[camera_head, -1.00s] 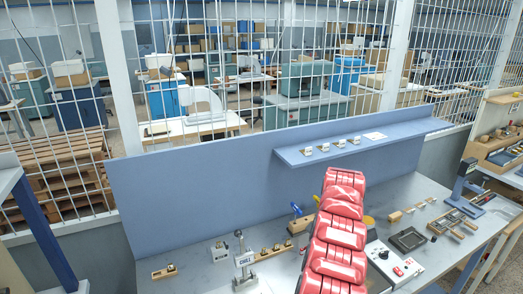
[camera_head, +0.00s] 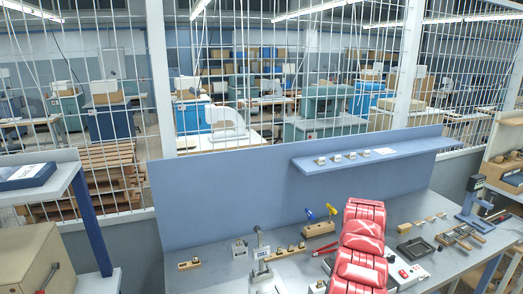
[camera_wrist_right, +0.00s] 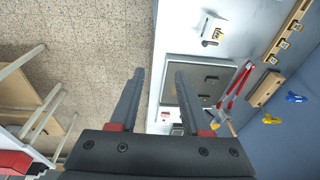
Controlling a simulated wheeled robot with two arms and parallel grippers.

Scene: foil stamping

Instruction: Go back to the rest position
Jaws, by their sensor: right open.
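My right gripper (camera_wrist_right: 158,95) is open in the right wrist view. Its two dark fingers stand apart with nothing between them. It points across the front edge of the workbench, with floor to its left and the bench top to its right. A red segmented arm of mine rises from the bottom in the head view, in front of the bench; its gripper does not show there. My left gripper is in neither view.
The grey workbench (camera_head: 220,270) has a blue back panel (camera_head: 230,200) and shelf (camera_head: 375,157). A stamping stand (camera_head: 261,255), red-handled pliers (camera_wrist_right: 233,85), a wooden block (camera_wrist_right: 267,88) and a dark tray (camera_head: 416,247) lie on it. A rack (camera_head: 65,180) stands left.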

